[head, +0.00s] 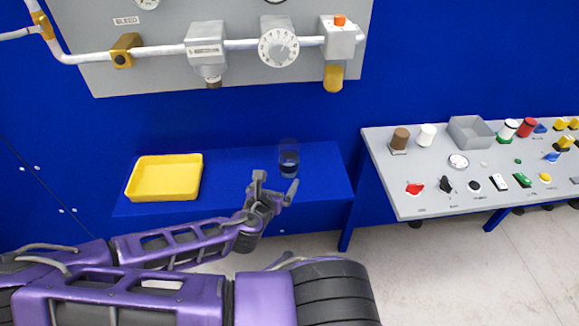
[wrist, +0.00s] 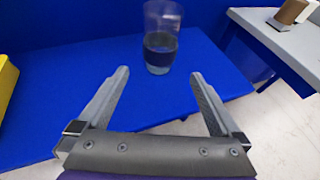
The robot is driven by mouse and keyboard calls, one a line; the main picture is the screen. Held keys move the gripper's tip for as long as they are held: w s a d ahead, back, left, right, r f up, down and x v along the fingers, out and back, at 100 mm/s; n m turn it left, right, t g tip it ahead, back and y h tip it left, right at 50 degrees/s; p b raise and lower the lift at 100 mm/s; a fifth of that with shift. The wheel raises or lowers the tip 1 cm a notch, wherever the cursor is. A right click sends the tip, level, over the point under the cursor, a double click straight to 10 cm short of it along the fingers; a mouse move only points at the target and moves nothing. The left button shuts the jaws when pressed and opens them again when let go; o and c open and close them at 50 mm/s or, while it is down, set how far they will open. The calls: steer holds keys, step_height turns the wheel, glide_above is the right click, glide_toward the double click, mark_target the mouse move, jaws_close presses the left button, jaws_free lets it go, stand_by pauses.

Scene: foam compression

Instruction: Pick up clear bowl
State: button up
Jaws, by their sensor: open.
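The clear bowl looks like a tall clear cup (head: 289,158) standing upright on the blue bench (head: 230,170), near its right end. The wall's blue shows through it, and its lower part looks darker. In the wrist view the clear cup (wrist: 161,38) stands just beyond my fingertips, roughly centred between them. My gripper (head: 276,183) is open and empty, in front of the cup and apart from it. Both fingers of my gripper (wrist: 158,75) show in the wrist view, spread wide. Nothing hides the cup in the wrist view.
A yellow tray (head: 165,178) sits on the bench to the left. A grey panel table (head: 430,195) with several knobs and buttons stands to the right. A grey board (head: 110,75) with pipes and valves hangs on the blue wall above. The bench between tray and cup is clear.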

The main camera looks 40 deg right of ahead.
mark_target(287, 168)
steer(key=x, duration=0.8)
steer(key=shift+d, duration=0.2)
steer(key=shift+w+r+x, duration=0.1)
steer(key=shift+r+x, duration=0.05)
steer(key=shift+x, duration=1.2)
steer(key=shift+w+r+x, duration=0.1)
steer(key=shift+x, duration=1.25)
jaws_close()
